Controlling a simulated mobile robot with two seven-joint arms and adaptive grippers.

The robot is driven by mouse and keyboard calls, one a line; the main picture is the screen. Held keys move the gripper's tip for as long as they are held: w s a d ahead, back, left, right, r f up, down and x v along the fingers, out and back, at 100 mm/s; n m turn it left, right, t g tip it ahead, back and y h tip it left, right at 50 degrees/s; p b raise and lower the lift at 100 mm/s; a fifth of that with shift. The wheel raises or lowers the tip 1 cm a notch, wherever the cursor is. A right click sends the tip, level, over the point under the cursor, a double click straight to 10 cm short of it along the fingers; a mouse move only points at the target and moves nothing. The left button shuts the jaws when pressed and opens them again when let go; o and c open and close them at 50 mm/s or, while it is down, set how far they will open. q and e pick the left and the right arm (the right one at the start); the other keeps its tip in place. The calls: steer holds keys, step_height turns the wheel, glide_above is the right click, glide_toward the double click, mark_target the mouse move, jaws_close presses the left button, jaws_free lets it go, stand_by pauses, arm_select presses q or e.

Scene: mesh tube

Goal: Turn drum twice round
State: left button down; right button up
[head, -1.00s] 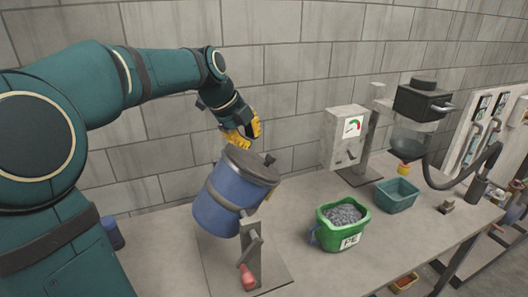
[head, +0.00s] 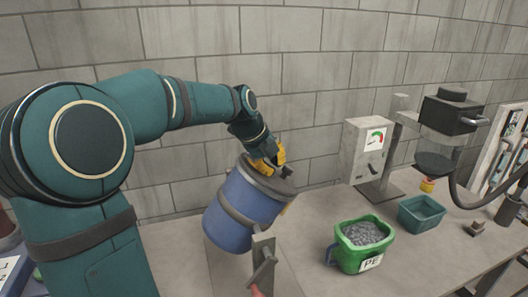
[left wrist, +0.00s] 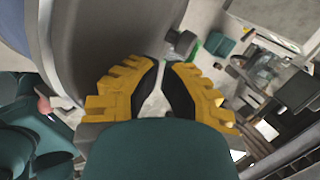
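The blue drum (head: 238,212) is tilted on its stand, with a grey lid (head: 266,181) facing up and right. A small dark knob (head: 287,171) stands on the lid; it also shows in the left wrist view (left wrist: 181,42), just beyond the fingertips. A crank handle (head: 263,268) is on the drum's near side; its red grip is cut off by the lower edge. My left gripper (head: 268,154), with yellow fingers, is at the lid's far edge beside the knob. In the left wrist view its fingers (left wrist: 161,68) stand a little apart with nothing between them. My right gripper is out of view.
A green PE bucket (head: 340,258) of grey granules stands right of the drum. Behind it are a gauge box (head: 366,150), a teal bin (head: 421,214) and a dark hopper machine (head: 450,112). A block wall closes the back. The bench between drum and gauge box is clear.

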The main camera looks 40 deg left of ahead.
mark_target(285, 173)
arm_select(q)
steer(key=shift+w+d+f, duration=0.15)
steer(key=shift+w+f, duration=0.35)
steer(key=shift+w, duration=0.3)
steer(key=shift+w+d+f, duration=0.15)
steer(key=shift+w+f, duration=0.35)
steer(key=shift+w, duration=0.25)
